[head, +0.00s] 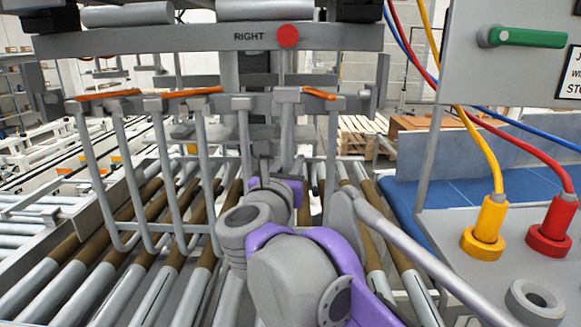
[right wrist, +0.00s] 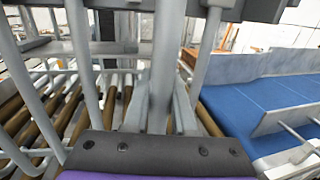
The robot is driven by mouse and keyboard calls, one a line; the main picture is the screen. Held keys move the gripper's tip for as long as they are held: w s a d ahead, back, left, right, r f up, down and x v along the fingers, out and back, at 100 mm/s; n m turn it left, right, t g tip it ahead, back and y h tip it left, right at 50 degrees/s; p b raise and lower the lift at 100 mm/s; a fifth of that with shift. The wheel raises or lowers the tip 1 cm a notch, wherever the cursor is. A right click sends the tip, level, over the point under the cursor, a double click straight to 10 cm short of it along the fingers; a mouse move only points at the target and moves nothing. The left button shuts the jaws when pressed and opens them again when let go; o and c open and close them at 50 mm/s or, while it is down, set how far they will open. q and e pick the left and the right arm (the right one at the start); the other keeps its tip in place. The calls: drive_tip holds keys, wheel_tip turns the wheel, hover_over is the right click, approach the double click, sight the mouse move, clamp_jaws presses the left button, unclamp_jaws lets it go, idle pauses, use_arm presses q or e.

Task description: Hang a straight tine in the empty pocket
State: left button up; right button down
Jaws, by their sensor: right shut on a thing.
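In the head view, a grey pocket rail (head: 262,103) under the beam marked RIGHT carries a row of hanging grey tines. The left ones, such as the tine (head: 93,165), curve at the bottom; another tine (head: 332,135) hangs at the right. My right gripper (right wrist: 160,112) is shut on a grey upright tine (right wrist: 166,55), between two neighbouring tines. In the head view, this tine (head: 287,130) reaches up to the rail; I cannot tell whether it is seated. Its lower end is hidden by my arm. No empty pocket shows clearly. My left gripper is out of view.
Rollers with brown sleeves (head: 150,190) run beneath the tines. At the right are a blue conveyor bed (head: 520,185), a panel with a green handle (head: 530,38), and yellow (head: 486,228) and red (head: 553,225) plugs. A grey rod (head: 420,255) slants beside my right arm.

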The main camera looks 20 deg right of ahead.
drive_tip(key=w+d+f+b, duration=0.2)
drive_tip(key=w, duration=0.7)
drive_tip(key=shift+d+f, duration=0.3)
drive_tip(key=shift+f, duration=0.1)
idle(1.4)
idle(0.5)
drive_tip(key=c, duration=0.7)
unclamp_jaws()
drive_tip(key=shift+o, duration=0.2)
drive_tip(key=shift+f, duration=0.1)
drive_tip(key=shift+s+a, duration=0.1)
